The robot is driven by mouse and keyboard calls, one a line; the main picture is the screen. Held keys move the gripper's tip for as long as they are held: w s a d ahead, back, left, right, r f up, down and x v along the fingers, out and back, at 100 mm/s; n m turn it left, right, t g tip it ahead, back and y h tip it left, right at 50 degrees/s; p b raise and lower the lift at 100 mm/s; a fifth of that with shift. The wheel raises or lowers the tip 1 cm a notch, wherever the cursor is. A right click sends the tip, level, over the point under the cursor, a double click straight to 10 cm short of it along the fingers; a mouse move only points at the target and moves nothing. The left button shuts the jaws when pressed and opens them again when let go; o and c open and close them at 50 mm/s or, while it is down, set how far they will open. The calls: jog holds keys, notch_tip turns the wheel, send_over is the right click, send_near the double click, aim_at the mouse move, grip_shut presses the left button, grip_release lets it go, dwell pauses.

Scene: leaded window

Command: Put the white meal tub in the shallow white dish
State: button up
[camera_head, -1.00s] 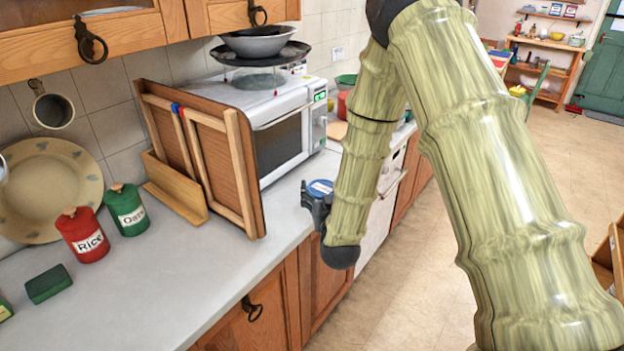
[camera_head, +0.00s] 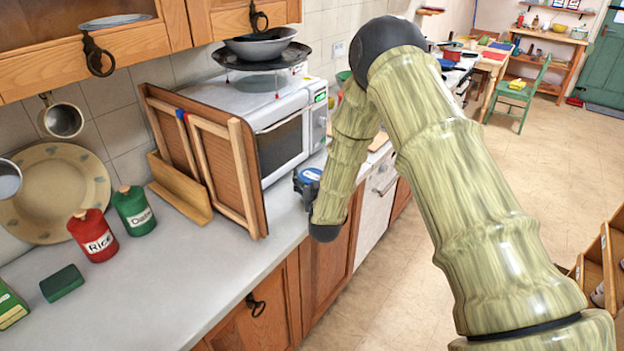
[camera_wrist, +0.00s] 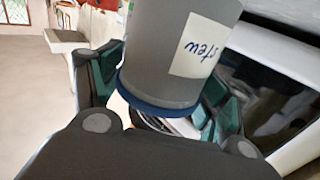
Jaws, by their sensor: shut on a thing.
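My gripper (camera_wrist: 160,95) is shut on the meal tub (camera_wrist: 150,45), with dark and green fingers on either side of it. The tub looks grey-white in the wrist view, with a blue rim and a pale label whose writing appears upside down, perhaps "stew". In the head view my gripper (camera_head: 308,184) is at the counter's front edge, right of the wooden rack, and the tub's blue top (camera_head: 311,174) shows there. My arm hides part of the area behind. I cannot clearly identify the shallow white dish in either view.
A microwave (camera_head: 290,142) carries a dark pan and a grey bowl (camera_head: 260,45). A wooden rack (camera_head: 205,165) stands left of it. The front counter (camera_head: 190,275) is mostly clear.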

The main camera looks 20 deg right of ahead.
jog(key=shift+f+p, duration=0.3)
jog(key=shift+f, duration=0.5)
jog(key=shift+f, duration=0.2)
jog(key=o, duration=1.4)
jog(key=shift+c, duration=0.2)
